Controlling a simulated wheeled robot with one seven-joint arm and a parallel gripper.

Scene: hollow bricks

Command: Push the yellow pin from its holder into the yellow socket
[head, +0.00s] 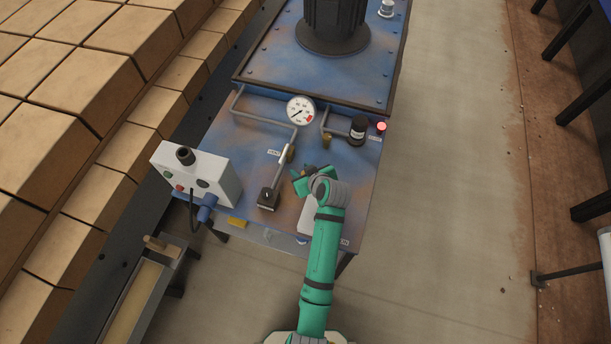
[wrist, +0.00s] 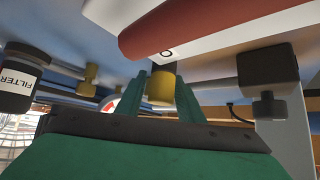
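My gripper (head: 301,180) is low over the blue table, pointing to the back left. In the wrist view its two green fingers (wrist: 167,92) stand apart. A brass-yellow cylinder (wrist: 162,87) shows in the gap between them; whether they touch it I cannot tell. In the head view a brass fitting (head: 291,153) stands just beyond the fingertips. A yellow block (head: 237,222) sits at the table's front edge. I cannot tell which yellow part is the pin, its holder or the socket. My arm hides part of the table front.
A gauge (head: 300,110), a black filter (head: 358,129) and a red lamp (head: 381,127) are behind. A red cylinder (wrist: 215,22) is close in the wrist view.

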